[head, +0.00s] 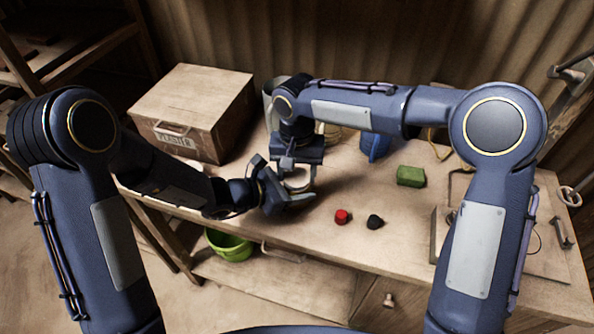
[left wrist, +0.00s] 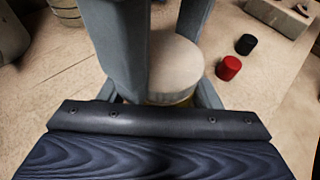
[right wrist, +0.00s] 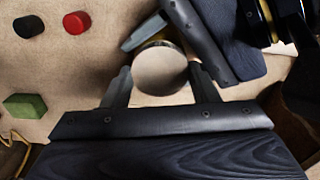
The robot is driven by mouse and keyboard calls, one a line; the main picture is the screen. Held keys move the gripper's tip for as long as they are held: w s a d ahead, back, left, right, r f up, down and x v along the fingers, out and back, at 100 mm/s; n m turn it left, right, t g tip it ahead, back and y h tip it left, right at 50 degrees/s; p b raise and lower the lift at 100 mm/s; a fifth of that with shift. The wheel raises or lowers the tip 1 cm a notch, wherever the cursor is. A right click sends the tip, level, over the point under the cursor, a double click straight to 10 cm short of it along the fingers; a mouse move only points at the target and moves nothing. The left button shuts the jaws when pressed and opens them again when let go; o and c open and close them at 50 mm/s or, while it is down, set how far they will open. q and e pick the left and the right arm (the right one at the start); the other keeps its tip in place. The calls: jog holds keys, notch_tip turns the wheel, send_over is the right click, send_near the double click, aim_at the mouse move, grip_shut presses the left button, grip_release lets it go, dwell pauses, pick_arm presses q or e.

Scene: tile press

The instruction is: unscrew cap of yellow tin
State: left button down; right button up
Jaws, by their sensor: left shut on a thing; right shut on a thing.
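The yellow tin (left wrist: 170,99) stands on the workbench, and only a strip of yellow shows below its wide pale cap (left wrist: 175,68). The cap also shows from above as a round disc in the right wrist view (right wrist: 160,70) and between the hands in the head view (head: 298,181). My left gripper (head: 290,195) comes in low from the left and is shut on the tin's body. My right gripper (right wrist: 160,80) reaches down from above and is shut on the cap, one finger on each side. The fingers hide much of the tin.
A red cap-like piece (head: 342,216) and a black one (head: 375,221) lie right of the tin near the front edge. A green block (head: 410,176) lies farther right. A wooden box (head: 195,110) stands at the back left. A green bucket (head: 228,244) sits below.

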jog(key=o, duration=1)
jog(key=shift+o, duration=0.4)
jog(key=shift+a, duration=0.1)
jog(key=shift+r, duration=0.1)
